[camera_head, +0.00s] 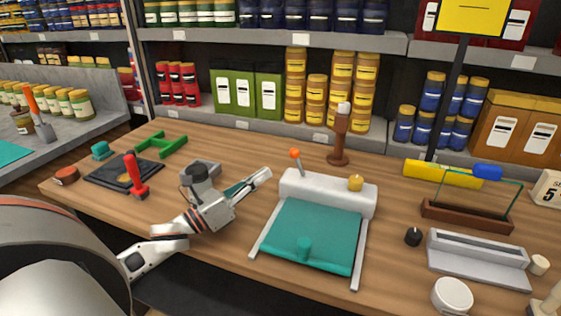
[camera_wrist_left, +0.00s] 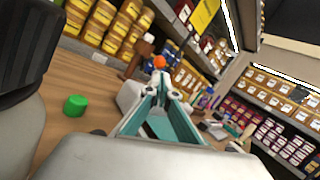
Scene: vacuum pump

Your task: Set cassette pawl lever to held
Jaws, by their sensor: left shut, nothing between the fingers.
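The lever with an orange knob (camera_head: 295,154) stands tilted at the left end of a white housing (camera_head: 325,190) with a teal sheet (camera_head: 312,238) in front. I take it for the cassette pawl lever. My left gripper (camera_head: 262,178) is shut and empty, just left of the housing and below the knob. In the left wrist view, the orange knob (camera_wrist_left: 159,62) shows just beyond the shut fingertips (camera_wrist_left: 168,94). The fingers hide the lower part of the lever there, and I cannot tell whether they touch it. My right gripper is not in view.
A red-handled tool (camera_head: 135,178) and a green frame (camera_head: 160,144) lie left. A glass panel in a wooden base (camera_head: 466,216) stands right. Stocked shelves line the back.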

